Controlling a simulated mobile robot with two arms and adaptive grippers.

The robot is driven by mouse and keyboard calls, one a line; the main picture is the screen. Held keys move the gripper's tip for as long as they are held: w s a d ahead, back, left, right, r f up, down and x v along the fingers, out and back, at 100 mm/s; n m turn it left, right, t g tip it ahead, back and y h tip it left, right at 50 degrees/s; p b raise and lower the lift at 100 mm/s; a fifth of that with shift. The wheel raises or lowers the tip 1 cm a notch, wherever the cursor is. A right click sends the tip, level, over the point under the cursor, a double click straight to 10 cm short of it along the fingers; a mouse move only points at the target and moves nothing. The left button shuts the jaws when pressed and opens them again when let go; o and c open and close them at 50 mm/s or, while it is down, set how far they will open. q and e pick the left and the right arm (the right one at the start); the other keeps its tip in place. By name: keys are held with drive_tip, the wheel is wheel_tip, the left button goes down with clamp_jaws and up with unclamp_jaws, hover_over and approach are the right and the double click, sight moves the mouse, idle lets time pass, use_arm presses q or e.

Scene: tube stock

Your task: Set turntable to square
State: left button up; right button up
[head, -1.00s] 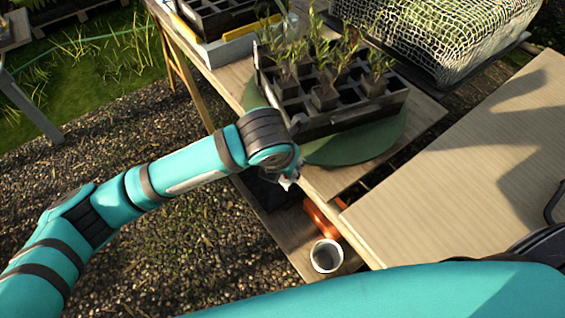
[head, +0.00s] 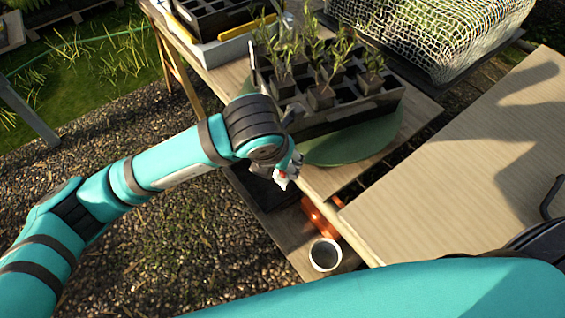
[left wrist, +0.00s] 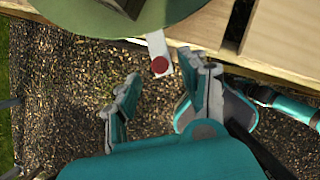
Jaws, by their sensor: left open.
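The turntable is a round green disc (head: 350,144) on the wooden table, and its rim also shows at the top of the left wrist view (left wrist: 100,27). A black tray (head: 340,118) with several potted seedlings stands on it. The tray's sides look skewed to the table edges. A white tab with a red dot (left wrist: 160,64) sticks out from the disc's rim past the table edge. My left gripper (left wrist: 163,76) is open, its fingers on either side of the tab's end; I cannot tell whether they touch it. In the head view it is mostly hidden below the wrist. My right gripper is not in view.
A netted crate (head: 435,40) stands behind the tray, and another black tray (head: 215,14) at the back left. A bare wooden board (head: 460,165) lies at right. A pale pot (head: 325,254) sits on the lower shelf. Gravel lies at left.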

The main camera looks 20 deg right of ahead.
use_arm(q)
drive_tip(key=v, duration=0.8)
drive_tip(key=shift+r, duration=0.1)
drive_tip(key=shift+w+a+n, duration=0.15)
drive_tip(key=shift+w+n, duration=0.2)
drive_tip(key=shift+n, duration=0.05)
drive_tip(key=c, duration=0.4)
drive_tip(key=w+a+f+n+g, duration=0.1)
drive_tip(key=w+n, duration=0.1)
drive_tip(key=n, duration=0.1)
drive_tip(key=w+a+f+n+g, duration=0.1)
drive_tip(key=w+n, duration=0.1)
drive_tip(key=n, duration=0.1)
drive_tip(key=w+a+f+n+g, duration=0.1)
drive_tip(key=w+n, duration=0.1)
drive_tip(key=shift+w+a+f+n+g+y, duration=0.1)
drive_tip(key=shift+w+f+n+g+y, duration=0.2)
drive_tip(key=shift+n+y, duration=0.1)
clamp_jaws()
drive_tip(key=w+a+f+n+g+h, duration=0.1)
drive_tip(key=w+a+f+n+g, duration=0.2)
drive_tip(key=n, duration=0.4)
drive_tip(key=s+d+f+n+p, duration=0.1)
drive_tip(key=s+d+f, duration=0.2)
drive_tip(key=d+f, duration=0.2)
drive_tip(key=shift+d+f+p, duration=0.3)
drive_tip(key=shift+f, duration=1.3)
